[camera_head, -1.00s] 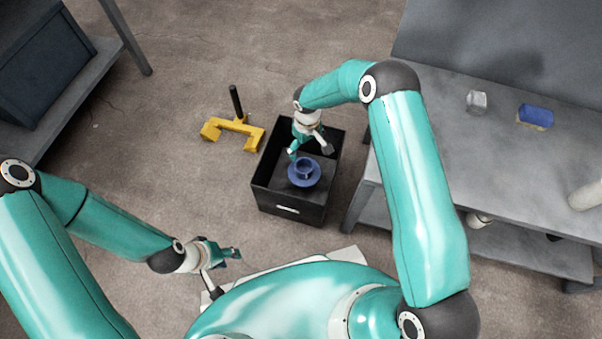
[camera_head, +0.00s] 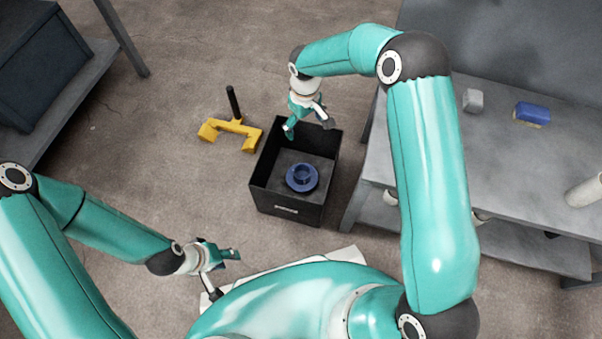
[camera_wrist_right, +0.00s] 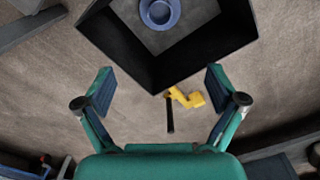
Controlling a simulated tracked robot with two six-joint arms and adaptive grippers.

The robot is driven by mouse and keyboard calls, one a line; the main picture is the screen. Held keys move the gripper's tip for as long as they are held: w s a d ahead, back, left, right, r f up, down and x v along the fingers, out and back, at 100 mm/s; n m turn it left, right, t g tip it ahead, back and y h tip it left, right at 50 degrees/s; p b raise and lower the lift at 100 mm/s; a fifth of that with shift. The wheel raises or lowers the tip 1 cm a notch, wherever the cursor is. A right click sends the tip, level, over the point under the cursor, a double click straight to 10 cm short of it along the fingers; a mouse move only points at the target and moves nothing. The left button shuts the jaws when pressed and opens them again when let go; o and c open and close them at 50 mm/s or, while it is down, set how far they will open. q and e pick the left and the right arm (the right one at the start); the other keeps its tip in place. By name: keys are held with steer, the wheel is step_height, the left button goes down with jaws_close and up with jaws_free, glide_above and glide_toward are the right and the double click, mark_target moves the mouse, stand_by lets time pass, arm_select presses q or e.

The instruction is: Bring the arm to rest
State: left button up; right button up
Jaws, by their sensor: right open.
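My right gripper (camera_head: 307,128) is open and empty, above the far edge of the black bin in the head view. In the right wrist view its two fingers (camera_wrist_right: 160,92) are spread wide with nothing between them. My left gripper (camera_head: 235,254) hangs low at the left, beside my base, with nothing visible in it; its finger gap is too small to judge. A blue round flanged part (camera_head: 302,177) lies in the black bin (camera_head: 287,211), apart from both grippers. The blue part also shows in the right wrist view (camera_wrist_right: 160,13).
A yellow pallet jack-like tool (camera_head: 232,136) with a black handle stands on the floor left of the bin. A grey table (camera_head: 500,165) at the right bears a blue block (camera_head: 532,113), a pale cube (camera_head: 473,101) and a white cylinder (camera_head: 584,192). A dark shelf stands upper left.

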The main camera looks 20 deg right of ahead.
steer(key=shift+r, duration=0.25)
stand_by(0.3)
